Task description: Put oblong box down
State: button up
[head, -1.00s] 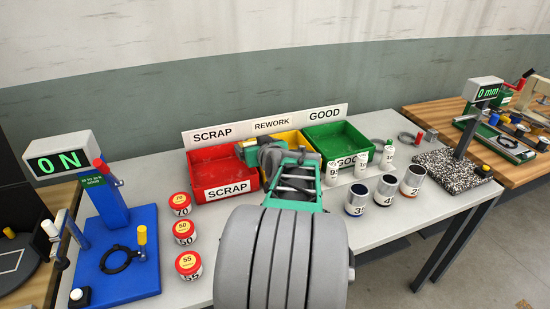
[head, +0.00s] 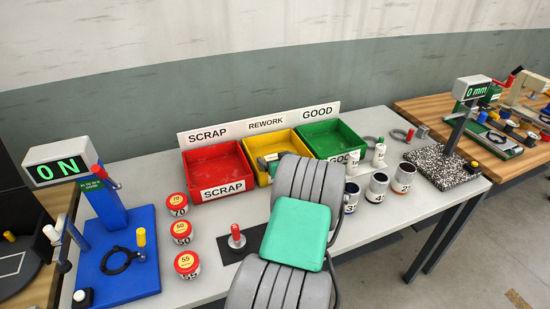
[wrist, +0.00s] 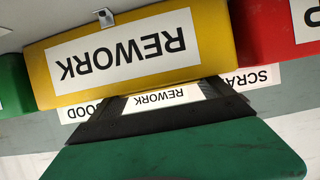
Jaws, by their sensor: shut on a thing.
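My gripper (head: 266,166) is at the front of the yellow REWORK bin (head: 285,142), partly hidden behind my own arm in the head view. In the wrist view the dark fingers of my gripper (wrist: 167,92) reach toward the rim of the yellow bin (wrist: 215,40). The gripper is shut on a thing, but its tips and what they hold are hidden. I cannot make out a separate oblong box in either view. The yellow bin stands between the red SCRAP bin (head: 212,158) and the green GOOD bin (head: 335,136).
Red-lidded cans (head: 181,233) stand left on the table. A red-handled tool (head: 236,237) stands on a dark mat. Numbered cylinders (head: 377,186) and white bottles (head: 379,154) are to the right. A blue gauge stand (head: 112,212) is at the left, a speckled block (head: 440,170) at the right.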

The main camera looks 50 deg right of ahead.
jog(key=shift+f, duration=0.1)
jog(key=shift+f+b, duration=0.3)
jog(key=shift+b, duration=0.25)
jog(key=shift+f+b, duration=0.3)
jog(key=shift+b, duration=0.05)
